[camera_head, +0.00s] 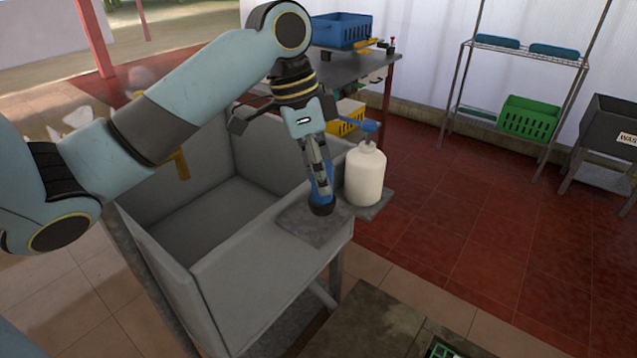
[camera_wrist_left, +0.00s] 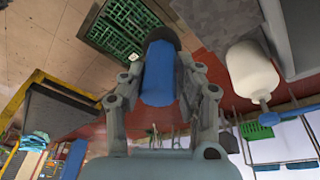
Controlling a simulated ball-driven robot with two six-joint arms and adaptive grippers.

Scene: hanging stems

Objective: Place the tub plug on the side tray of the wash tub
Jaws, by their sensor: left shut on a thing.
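My left gripper (camera_head: 318,180) is shut on the tub plug (camera_head: 321,198), a blue piece with a dark rounded end pointing down. In the left wrist view the plug (camera_wrist_left: 160,78) stands between the two fingers. Its dark end is over the side tray (camera_head: 300,229), a flat dark grey plate at the right end of the grey wash tub (camera_head: 225,290). I cannot tell whether the plug touches the tray. The tub's basin is open and looks empty. My right gripper is not in view.
A white pump bottle (camera_head: 364,176) with a blue top stands close to the right of the plug. Behind are a workbench (camera_head: 365,68) with a blue crate (camera_head: 341,30) and a yellow crate (camera_head: 345,115). A rack with a green crate (camera_head: 528,117) stands at right.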

